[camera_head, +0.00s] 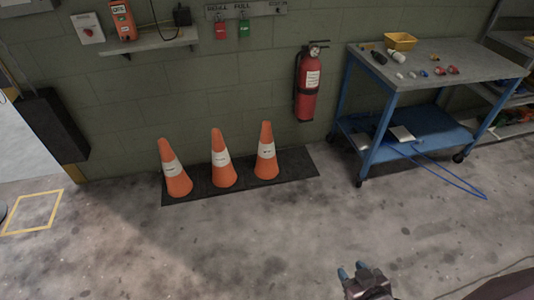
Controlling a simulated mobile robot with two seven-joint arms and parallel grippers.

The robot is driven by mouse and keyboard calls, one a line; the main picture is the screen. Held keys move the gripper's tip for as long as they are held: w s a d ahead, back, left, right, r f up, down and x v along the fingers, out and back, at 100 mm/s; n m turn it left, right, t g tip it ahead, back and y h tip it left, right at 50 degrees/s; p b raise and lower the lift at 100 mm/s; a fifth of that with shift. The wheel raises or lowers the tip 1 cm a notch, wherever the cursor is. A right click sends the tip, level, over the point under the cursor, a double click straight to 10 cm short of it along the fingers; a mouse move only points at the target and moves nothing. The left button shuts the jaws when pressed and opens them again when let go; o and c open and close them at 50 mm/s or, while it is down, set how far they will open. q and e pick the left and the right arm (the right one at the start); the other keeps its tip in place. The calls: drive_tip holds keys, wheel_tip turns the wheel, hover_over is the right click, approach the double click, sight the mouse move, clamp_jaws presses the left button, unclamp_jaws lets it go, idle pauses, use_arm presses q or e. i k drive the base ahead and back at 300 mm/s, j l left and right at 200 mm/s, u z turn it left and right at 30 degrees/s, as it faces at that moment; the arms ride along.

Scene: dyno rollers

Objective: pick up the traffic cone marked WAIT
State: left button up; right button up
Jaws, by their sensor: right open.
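Three orange traffic cones with white bands stand upright in a row on a dark mat (240,189) by the wall: a left cone (172,166), a middle cone (222,175) and a right cone (265,165). Each band bears small dark lettering, too small to read, so I cannot tell which one says WAIT. My right gripper (356,270) is at the bottom edge, right of centre, with bluish fingertips apart. It is open and empty, well short of the cones. My left gripper is not in view.
A red fire extinguisher (307,90) hangs on the wall right of the cones. A blue-framed workbench (440,75) with small items stands at the right, a blue cable (450,179) trailing from it. The concrete floor (240,245) before the mat is clear.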

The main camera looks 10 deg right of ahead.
sight(268, 169)
drive_tip(key=i+j+z, duration=0.25)
drive_tip(key=i+j, duration=0.4)
drive_tip(key=i, duration=0.25)
drive_tip(key=i+j+z, duration=0.25)
drive_tip(key=i+j, duration=0.55)
drive_tip(key=i+j+z, duration=0.25)
drive_tip(key=i+j, duration=0.6)
drive_tip(key=j, duration=0.15)
